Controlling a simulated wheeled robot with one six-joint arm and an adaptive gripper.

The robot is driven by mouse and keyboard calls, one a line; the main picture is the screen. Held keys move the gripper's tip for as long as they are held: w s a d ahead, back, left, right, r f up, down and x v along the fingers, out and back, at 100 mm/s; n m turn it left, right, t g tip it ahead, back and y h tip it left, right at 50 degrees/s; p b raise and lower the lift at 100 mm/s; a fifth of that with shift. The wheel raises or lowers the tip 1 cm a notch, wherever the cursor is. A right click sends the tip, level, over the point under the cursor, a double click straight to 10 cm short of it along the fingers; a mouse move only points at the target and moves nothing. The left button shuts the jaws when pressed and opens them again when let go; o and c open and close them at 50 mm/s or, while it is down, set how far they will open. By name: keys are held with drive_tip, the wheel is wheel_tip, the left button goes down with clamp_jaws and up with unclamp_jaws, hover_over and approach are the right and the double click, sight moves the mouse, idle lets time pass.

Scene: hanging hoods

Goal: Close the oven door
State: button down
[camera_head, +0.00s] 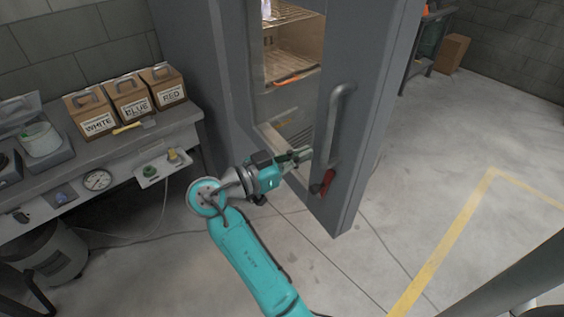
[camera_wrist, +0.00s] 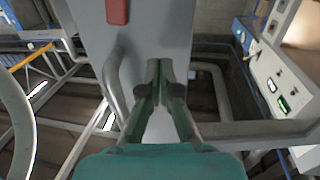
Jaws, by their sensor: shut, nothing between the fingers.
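The oven (camera_head: 195,60) is a tall grey cabinet. Its thick grey door (camera_head: 352,205) carries a curved metal handle (camera_head: 336,115) and a red latch piece (camera_head: 328,177); the door appears to stand open, but its exact angle is hard to judge. My gripper (camera_head: 307,152) is shut and empty, just left of the lower handle at the door. In the wrist view, my fingertips (camera_wrist: 166,66) point at the grey door panel (camera_wrist: 160,28), with the handle (camera_wrist: 117,80) left of them and the red piece (camera_wrist: 117,11) above. I cannot tell whether they touch the door.
Open concrete floor (camera_head: 440,150) with a yellow line (camera_head: 440,250) lies to the right. Wire racks (camera_head: 285,18) show inside the oven.

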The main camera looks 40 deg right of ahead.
drive_tip(key=shift+s+d, duration=0.15)
drive_tip(key=shift+d, duration=0.75)
drive_tip(key=shift+s+d, duration=0.1)
drive_tip(key=shift+d, duration=0.75)
